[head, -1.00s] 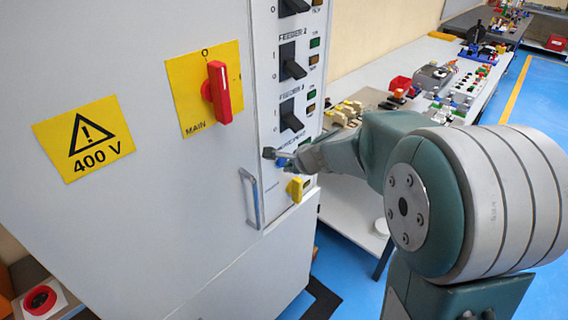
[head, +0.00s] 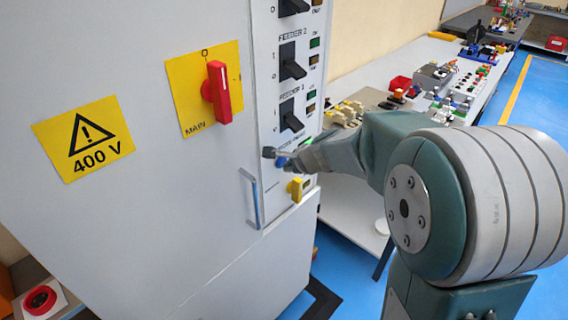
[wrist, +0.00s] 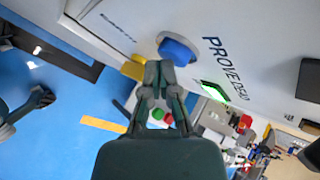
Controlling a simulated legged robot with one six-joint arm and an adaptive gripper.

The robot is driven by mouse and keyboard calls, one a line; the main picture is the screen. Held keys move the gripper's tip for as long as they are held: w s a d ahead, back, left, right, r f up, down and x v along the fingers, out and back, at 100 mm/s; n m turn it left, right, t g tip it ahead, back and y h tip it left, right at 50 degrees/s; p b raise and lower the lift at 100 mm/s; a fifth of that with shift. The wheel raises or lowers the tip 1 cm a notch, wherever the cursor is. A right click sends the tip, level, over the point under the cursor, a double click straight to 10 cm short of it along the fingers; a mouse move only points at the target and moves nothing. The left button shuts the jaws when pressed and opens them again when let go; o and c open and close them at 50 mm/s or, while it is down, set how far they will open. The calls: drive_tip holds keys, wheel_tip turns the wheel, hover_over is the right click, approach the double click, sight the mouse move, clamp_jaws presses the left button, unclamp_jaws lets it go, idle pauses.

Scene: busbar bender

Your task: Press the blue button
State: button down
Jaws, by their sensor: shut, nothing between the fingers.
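The blue button (wrist: 178,50) is a round cap in a grey ring on the white panel, beside the printed words PROVE DEAD in the wrist view. In the head view a small part of the blue button (head: 281,162) shows at the tip of my arm. My gripper (wrist: 160,68) is shut and empty, its fingertips overlapping the button's lower left edge in the wrist view. I cannot tell whether they touch it. In the head view my gripper (head: 291,164) is at the panel, partly hidden by its own wrist.
A lit green indicator (wrist: 214,90) is near the button. A yellow knob (head: 296,189) sits below it on the panel. Black feeder switches (head: 291,116) and a red main switch (head: 218,92) are above. A metal door handle (head: 251,198) stands out to the left.

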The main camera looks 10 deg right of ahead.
drive_tip(key=shift+s, duration=0.1)
drive_tip(key=s+d, duration=0.1)
drive_tip(key=s, duration=0.1)
drive_tip(key=s+d, duration=0.2)
drive_tip(key=shift+s+d, duration=0.3)
drive_tip(key=shift+s, duration=0.05)
idle(0.3)
idle(0.5)
drive_tip(key=s+a+r+n+g, duration=0.1)
drive_tip(key=s+a+r+n, duration=0.3)
drive_tip(key=s+n, duration=0.25)
drive_tip(key=s+d+r+n+h, duration=0.1)
drive_tip(key=s+n, duration=0.5)
drive_tip(key=s, duration=0.3)
drive_tip(key=s+d+r+n+g+h, duration=0.1)
drive_tip(key=s+r+n+h, duration=0.1)
drive_tip(key=s+n, duration=0.4)
drive_tip(key=s, duration=0.3)
drive_tip(key=shift+s+d+g+h, duration=0.2)
drive_tip(key=shift+g+h, duration=0.1)
